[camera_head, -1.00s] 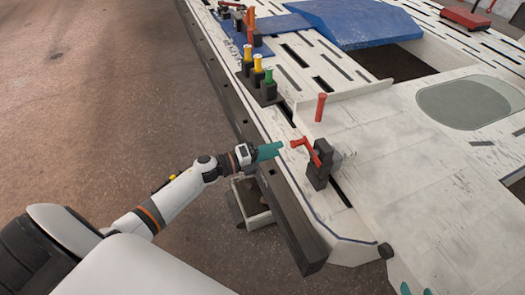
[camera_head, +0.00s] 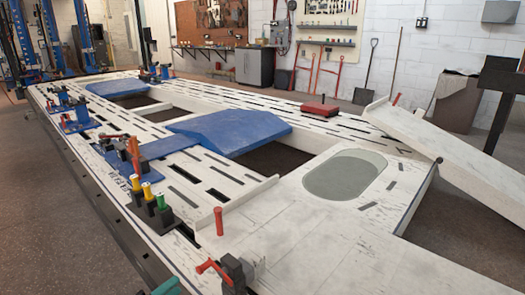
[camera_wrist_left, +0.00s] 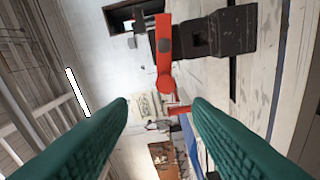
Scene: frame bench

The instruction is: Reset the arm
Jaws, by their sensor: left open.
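My left gripper (camera_head: 168,287) shows only as a teal fingertip at the bottom edge of the head view, left of the red-handled clamp (camera_head: 226,272) on the near edge of the bench. The rest of my left arm is out of the frame. In the left wrist view both teal fingers of the left gripper (camera_wrist_left: 160,108) are spread apart, with nothing held between them. The clamp's red lever (camera_wrist_left: 164,60) and black block (camera_wrist_left: 215,36) stand beyond the fingertips, apart from them. My right gripper is out of view.
The white slotted frame bench (camera_head: 310,225) fills the middle. On it are yellow and green pegs (camera_head: 150,200), a red post (camera_head: 219,221), blue ramps (camera_head: 230,130) and a red box (camera_head: 319,110). A ramp (camera_head: 450,150) slopes down at right. Open floor (camera_head: 45,215) lies left.

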